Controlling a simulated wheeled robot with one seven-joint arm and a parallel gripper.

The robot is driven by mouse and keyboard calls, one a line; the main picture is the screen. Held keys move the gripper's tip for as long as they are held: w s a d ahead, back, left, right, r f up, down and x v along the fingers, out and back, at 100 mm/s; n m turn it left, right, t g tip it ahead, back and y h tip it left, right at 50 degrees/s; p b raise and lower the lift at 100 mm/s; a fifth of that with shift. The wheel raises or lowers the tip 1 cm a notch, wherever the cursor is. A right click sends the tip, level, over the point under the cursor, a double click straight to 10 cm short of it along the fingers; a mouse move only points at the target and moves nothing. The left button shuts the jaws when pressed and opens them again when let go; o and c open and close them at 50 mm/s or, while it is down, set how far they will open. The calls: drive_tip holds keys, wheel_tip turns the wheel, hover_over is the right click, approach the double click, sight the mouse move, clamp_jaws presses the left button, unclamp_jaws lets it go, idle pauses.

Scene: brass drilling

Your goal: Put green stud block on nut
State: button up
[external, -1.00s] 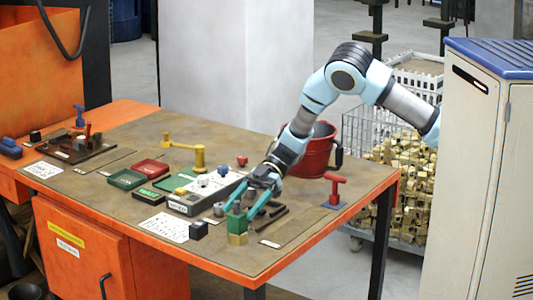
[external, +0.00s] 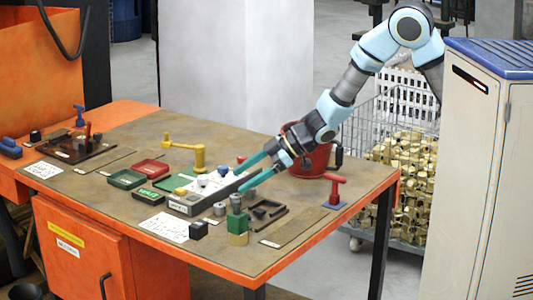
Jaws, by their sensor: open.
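A green block (external: 238,224) with a grey stud on top stands on a brass-coloured block (external: 238,239) near the front edge of the table. I cannot tell for sure whether that brass block is the nut. My gripper (external: 254,170), with two teal fingers, is open and empty. It hangs above and behind the green block, over the end of the grey tray (external: 185,208), and is apart from the green block.
A black block (external: 198,230), a grey cylinder (external: 219,209) and a dark fixture (external: 266,212) stand close to the green block. A red bucket (external: 309,162) and a red clamp (external: 335,188) are at the right. A yellow post tool (external: 199,158) stands further back.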

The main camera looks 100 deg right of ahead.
drive_tip(key=s+a+f+m+g, duration=0.1)
drive_tip(key=s+a+g, duration=0.3)
drive_tip(key=s+a, duration=0.5)
drive_tip(key=s+a+f+m+g, duration=0.2)
drive_tip(key=s+a+g, duration=0.3)
drive_tip(key=s, duration=1.1)
drive_tip(key=a, duration=0.3)
drive_tip(key=shift+s+a+f+y, duration=0.3)
drive_tip(key=shift+a+f+y, duration=0.05)
drive_tip(key=shift+f+y, duration=0.05)
